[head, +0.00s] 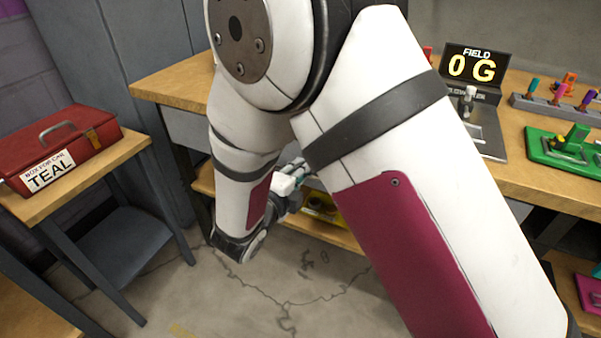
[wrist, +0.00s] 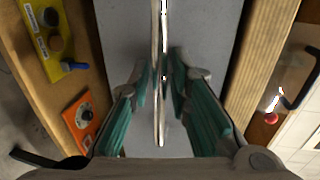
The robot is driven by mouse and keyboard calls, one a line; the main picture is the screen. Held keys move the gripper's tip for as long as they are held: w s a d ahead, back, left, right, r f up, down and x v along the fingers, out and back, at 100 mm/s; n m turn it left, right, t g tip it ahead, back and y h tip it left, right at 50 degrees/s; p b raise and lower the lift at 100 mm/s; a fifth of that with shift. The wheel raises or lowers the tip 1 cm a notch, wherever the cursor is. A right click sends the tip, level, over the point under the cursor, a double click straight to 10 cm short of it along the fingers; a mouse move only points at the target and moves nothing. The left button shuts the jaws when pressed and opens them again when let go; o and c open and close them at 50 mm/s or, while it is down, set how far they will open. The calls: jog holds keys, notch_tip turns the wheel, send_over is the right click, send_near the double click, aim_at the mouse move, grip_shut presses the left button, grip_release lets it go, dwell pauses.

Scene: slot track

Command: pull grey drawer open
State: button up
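The grey drawer (head: 188,132) is under the wooden workbench, partly hidden by my arm in the head view. In the wrist view its grey front (wrist: 205,30) fills the middle, and a thin shiny bar handle (wrist: 160,60) runs along it. My gripper (wrist: 162,85) has one teal-padded finger on each side of the handle. A narrow gap shows between the pads and the bar, so the fingers look partly open around it. In the head view my gripper (head: 300,175) is low by the bench, mostly hidden behind my arm.
A lower shelf (head: 340,238) holds a yellow box (head: 322,207); an orange box (wrist: 85,120) also shows in the wrist view. A red toolbox (head: 60,145) stands on a side table at left. The floor (head: 270,285) before the bench is clear.

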grip_shut()
jog(key=shift+s, duration=0.1)
jog(key=f+p+v, duration=0.2)
jog(key=p+v, duration=0.2)
jog(key=v, duration=0.8)
jog(key=s+f+p+v, duration=0.1)
jog(key=f+p+v, duration=0.2)
jog(key=v, duration=1)
jog(key=shift+s+a+f+p, duration=0.2)
jog(key=shift+s+a+p, duration=0.05)
jog(key=shift+p, duration=0.85)
grip_release()
